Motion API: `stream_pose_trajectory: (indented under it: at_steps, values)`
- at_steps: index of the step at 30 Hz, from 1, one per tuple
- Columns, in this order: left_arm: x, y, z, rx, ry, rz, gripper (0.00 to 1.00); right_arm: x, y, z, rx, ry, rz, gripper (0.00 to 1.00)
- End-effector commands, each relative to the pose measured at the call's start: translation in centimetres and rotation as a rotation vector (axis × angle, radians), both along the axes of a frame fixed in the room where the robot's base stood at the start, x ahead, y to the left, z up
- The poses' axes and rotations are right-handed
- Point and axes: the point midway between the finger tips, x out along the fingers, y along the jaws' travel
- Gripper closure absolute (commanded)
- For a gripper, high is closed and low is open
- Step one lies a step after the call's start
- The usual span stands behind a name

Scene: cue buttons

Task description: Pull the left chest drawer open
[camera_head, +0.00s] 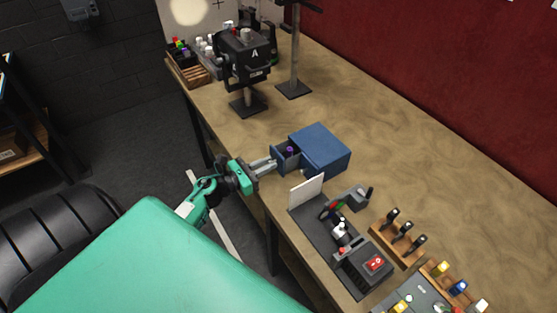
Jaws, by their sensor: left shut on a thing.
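A small blue chest (325,147) stands on the wooden workbench near its front edge. Its drawer (287,160) is partly out on the left side, and a small purple item (290,151) shows inside it. My left gripper (272,164) reaches in from the left and is shut at the drawer's front, on what appears to be its handle. The fingertips hide the handle itself. My right gripper is not in view.
A black device (350,252) with a red switch and a white card (306,191) stand just right of the chest. Wooden racks (402,236) lie farther right. A black stand (244,65) marked A is at the back left. The workbench (390,130) behind the chest is clear.

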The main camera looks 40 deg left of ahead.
Motion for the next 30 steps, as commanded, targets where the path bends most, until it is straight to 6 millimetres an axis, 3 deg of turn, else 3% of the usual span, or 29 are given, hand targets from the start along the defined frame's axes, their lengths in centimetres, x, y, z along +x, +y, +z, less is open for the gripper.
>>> stream_pose_trajectory:
  at_steps: [6,18,19,21,30]
  values:
    - [-2.8,1.1,-0.2,0.001,0.002,0.000,1.00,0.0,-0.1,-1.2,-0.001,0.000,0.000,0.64]
    - [-3.1,1.2,0.0,0.000,0.001,-0.002,1.00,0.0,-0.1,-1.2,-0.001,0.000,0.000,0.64]
    - [-3.1,1.2,0.0,0.000,0.001,-0.002,0.79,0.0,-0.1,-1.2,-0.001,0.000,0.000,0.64]
    - [-3.1,1.2,0.0,0.000,0.001,-0.001,0.65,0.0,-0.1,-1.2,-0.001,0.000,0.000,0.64]
    - [-3.2,1.3,0.0,0.000,0.000,-0.001,0.63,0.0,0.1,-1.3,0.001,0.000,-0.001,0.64]
